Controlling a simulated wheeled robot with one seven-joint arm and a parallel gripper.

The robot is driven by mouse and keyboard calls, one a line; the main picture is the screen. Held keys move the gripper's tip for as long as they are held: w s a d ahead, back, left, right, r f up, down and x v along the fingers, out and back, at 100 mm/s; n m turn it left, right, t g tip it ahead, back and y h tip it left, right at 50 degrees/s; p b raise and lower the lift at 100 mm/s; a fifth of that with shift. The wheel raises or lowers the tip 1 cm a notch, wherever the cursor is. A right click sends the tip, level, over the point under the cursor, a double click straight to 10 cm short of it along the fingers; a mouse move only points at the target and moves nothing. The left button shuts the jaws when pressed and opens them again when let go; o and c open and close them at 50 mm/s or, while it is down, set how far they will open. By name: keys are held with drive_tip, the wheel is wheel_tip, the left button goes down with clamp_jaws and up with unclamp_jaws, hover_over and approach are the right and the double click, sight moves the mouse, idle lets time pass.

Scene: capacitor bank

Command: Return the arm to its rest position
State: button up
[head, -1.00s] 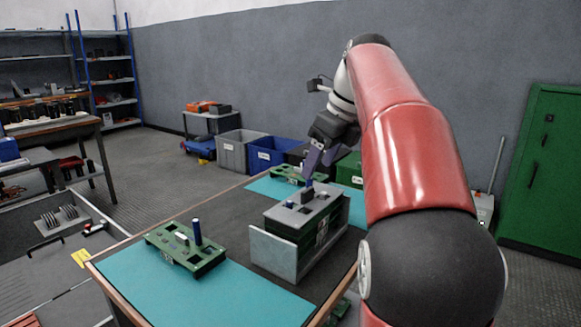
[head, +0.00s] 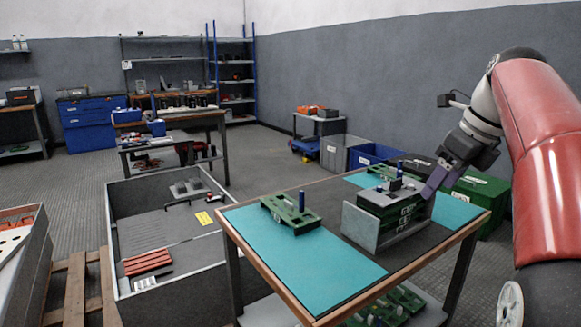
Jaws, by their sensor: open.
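My red arm (head: 545,150) comes in along the right side of the head view. It reaches inward with the white and dark wrist (head: 478,125) lifted above the right side of the table. My gripper (head: 436,182) points down and left, its purple fingers beside the right end of the green and grey bank unit (head: 392,205). I cannot tell whether the fingers touch the unit. The fingers overlap in this view, and nothing is seen held between them.
The table (head: 300,258) with teal mats bears a green tray with a blue cylinder (head: 291,210) at left. A grey open bin (head: 165,236) stands left of the table. Crates (head: 370,157) and a green crate (head: 478,202) stand behind. Open floor lies at the back left.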

drive_tip(key=s+a+f+n+t+h, duration=0.1)
drive_tip(key=s+a+f+n, duration=0.5)
drive_tip(key=s+f+n, duration=0.4)
drive_tip(key=s+a+f+n+h, duration=0.1)
drive_tip(key=s+a+f+n, duration=0.5)
drive_tip(key=n, duration=1.3)
drive_tip(key=s+f, duration=0.4)
drive_tip(key=f, duration=0.2)
drive_tip(key=shift+s+a+f+t+h, duration=0.2)
drive_tip(key=shift+s+t+h, duration=0.1)
drive_tip(key=shift+s+t, duration=0.1)
